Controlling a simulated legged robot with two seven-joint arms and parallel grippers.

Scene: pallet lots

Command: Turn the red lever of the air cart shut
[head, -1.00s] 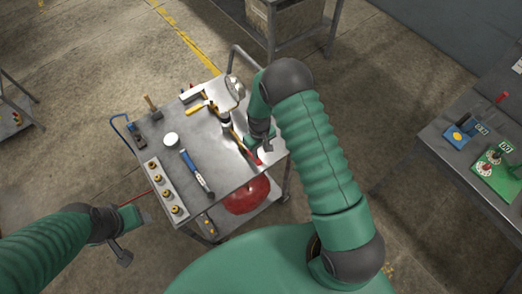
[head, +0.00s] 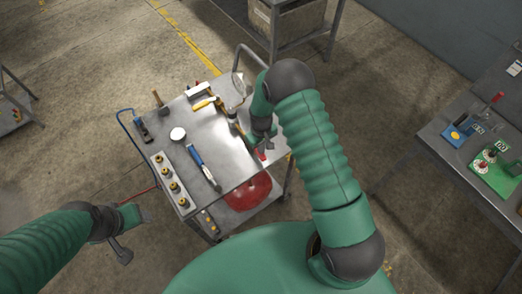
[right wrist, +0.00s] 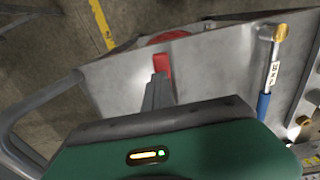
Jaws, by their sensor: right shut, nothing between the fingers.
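The air cart (head: 225,155) stands in front of me, with a grey metal top and a red tank (head: 250,192) on its lower shelf. The red lever (head: 261,155) is a small red piece near the cart top's right edge. It also shows in the right wrist view (right wrist: 161,63). My right gripper (head: 268,144) is shut and empty, its fingertips close beside the lever; I cannot tell whether they touch. The fingers also show in the right wrist view (right wrist: 158,82). My left gripper (head: 148,215) hangs left of the cart, away from it; its jaws are unclear.
On the cart lie a blue-handled tool (head: 204,168), a strip of brass fittings (head: 173,184), a white round piece (head: 178,134) and several other tools. A grey table (head: 440,140) with blue and green devices stands at the right. Open concrete floor lies around the cart.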

